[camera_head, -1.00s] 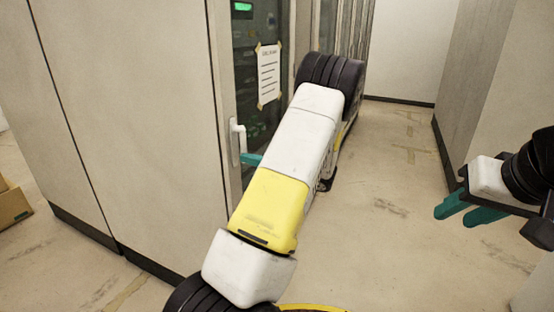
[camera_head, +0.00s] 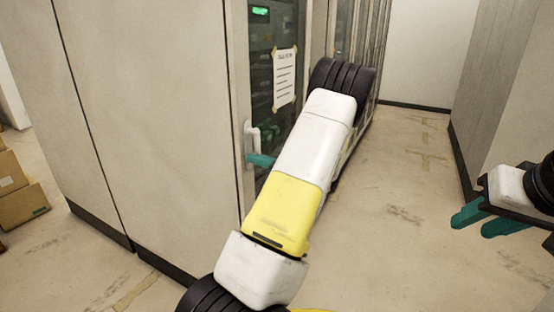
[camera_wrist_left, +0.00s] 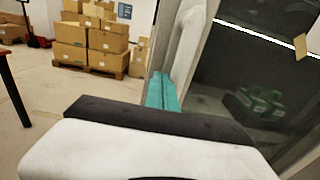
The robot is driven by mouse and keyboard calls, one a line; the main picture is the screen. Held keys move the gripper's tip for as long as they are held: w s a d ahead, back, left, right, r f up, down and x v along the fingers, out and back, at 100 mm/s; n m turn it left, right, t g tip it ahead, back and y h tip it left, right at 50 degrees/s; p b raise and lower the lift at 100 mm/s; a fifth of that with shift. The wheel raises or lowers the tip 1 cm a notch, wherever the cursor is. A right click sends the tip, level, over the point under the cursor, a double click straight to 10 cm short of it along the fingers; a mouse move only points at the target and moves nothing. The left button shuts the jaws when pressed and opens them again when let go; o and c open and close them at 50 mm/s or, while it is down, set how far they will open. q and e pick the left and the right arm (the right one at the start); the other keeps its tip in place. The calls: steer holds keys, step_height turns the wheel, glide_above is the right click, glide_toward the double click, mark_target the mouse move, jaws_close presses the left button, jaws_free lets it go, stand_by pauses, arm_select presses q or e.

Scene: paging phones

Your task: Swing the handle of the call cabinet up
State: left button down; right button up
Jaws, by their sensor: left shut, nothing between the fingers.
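The call cabinet has a dark glass door (camera_head: 262,75) with a paper notice (camera_head: 285,78) taped on it. Its white handle (camera_head: 251,140) stands upright on the door's left frame; in the left wrist view the handle (camera_wrist_left: 188,45) rises close behind the fingers. My left gripper (camera_head: 261,160) is shut and empty, its teal fingertips at the handle's lower part; the fingers show in the left wrist view (camera_wrist_left: 162,90). Whether they touch the handle I cannot tell. My left arm hides the lower door. My right gripper (camera_head: 487,220) is open and empty at the far right, away from the cabinet.
Cardboard boxes (camera_head: 22,195) lie on the floor at the far left; several more stand stacked on a pallet (camera_wrist_left: 90,62) in the left wrist view. A grey cabinet (camera_head: 500,90) stands at the right. The aisle floor (camera_head: 400,200) between is clear.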

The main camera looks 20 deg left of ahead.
mark_target(250, 151)
arm_select(q)
steer(key=shift+w, duration=0.25)
steer(key=shift+w+r, duration=0.1)
steer(key=shift+w, duration=0.85)
steer(key=shift+w+d+r, duration=0.1)
steer(key=shift+w+r, duration=0.15)
steer(key=shift+w, duration=0.35)
steer(key=shift+s+f, duration=0.75)
steer(key=shift+s, duration=0.25)
steer(key=d, duration=0.9)
steer(key=shift+s, duration=0.35)
